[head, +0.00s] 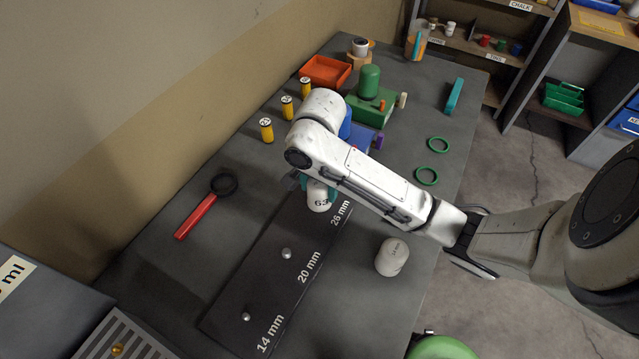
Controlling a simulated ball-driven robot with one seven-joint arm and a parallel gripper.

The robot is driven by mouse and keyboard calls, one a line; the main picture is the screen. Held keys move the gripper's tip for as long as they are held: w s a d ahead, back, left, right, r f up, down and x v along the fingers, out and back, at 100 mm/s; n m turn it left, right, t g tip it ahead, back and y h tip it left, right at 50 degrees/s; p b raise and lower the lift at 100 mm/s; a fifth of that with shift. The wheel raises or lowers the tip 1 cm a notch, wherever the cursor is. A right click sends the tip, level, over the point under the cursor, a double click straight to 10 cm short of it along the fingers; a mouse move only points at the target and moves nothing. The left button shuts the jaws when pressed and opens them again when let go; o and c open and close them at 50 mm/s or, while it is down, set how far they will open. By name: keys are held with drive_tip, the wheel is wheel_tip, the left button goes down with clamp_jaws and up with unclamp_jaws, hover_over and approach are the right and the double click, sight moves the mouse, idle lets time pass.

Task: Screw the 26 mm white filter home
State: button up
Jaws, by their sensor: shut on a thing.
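The white filter (320,202) with dark numbers on it, only partly readable, stands at the 26 mm end of a black plate (255,262). My gripper (318,186) is shut on its upper part from above, with teal fingers partly hidden by my white arm. The filter looks upright. Its lower edge is at the plate, but I cannot tell how tightly it sits. The 20 mm and 14 mm places each show a bare metal stud (286,254). A second white filter (392,257) stands apart on the table, right of the plate; its label is too small to read.
A red-handled strap wrench (196,215) lies left of the plate. Several yellow cylinders (266,130), an orange tray (325,71) and a green block (372,104) are behind my arm. Two green rings (427,175) lie at the right. Table between wrench and plate is clear.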

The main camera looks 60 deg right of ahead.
drive_tip(key=m, duration=0.6)
drive_tip(key=shift+d, duration=0.1)
drive_tip(key=m, duration=0.6)
drive_tip(key=shift+m, duration=0.4)
drive_tip(key=o, duration=1.3)
